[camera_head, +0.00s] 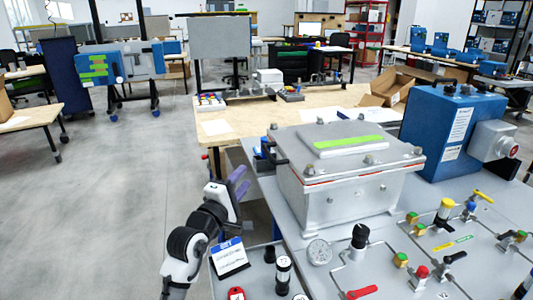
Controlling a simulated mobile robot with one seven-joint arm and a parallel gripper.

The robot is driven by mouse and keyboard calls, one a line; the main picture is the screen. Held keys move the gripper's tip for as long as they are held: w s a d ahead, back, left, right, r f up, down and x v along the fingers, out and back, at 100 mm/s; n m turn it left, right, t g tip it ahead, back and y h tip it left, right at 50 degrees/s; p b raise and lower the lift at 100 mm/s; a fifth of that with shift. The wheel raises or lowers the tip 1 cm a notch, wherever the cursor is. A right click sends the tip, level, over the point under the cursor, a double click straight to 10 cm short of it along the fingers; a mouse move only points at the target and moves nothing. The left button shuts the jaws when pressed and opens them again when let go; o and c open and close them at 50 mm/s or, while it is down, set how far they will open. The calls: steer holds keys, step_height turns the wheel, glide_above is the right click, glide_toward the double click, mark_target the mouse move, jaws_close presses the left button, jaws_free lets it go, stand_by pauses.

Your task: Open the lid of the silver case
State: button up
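The silver case (338,200) stands on the grey bench in front of me, right of centre. Its lid (347,145) lies flat on the body and looks shut, with a thin red line along the seam. Rounded bolts or knobs sit along the lid's edges, and a raised plate with a green label (348,141) lies on top. My gripper (240,182) is to the left of the case, apart from it, with purple-grey fingers pointing up. I cannot see anything held in it, and the finger gap is too small to judge.
A blue box (430,125) with a grey switch housing stands close right of the case. A gauge (319,251), valves and coloured knobs cover the panel in front. A wooden table (222,130) with an open cardboard box (388,88) is behind.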

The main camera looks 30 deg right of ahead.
mark_target(269, 152)
steer(key=p+x, duration=0.1)
steer(key=x, duration=0.3)
steer(key=p+x, duration=0.2)
steer(key=x, duration=0.3)
steer(key=p+x, duration=0.2)
steer(key=x, duration=0.3)
steer(key=shift+s+d+f, duration=0.3)
steer(key=shift+s+f, duration=0.05)
jaws_close()
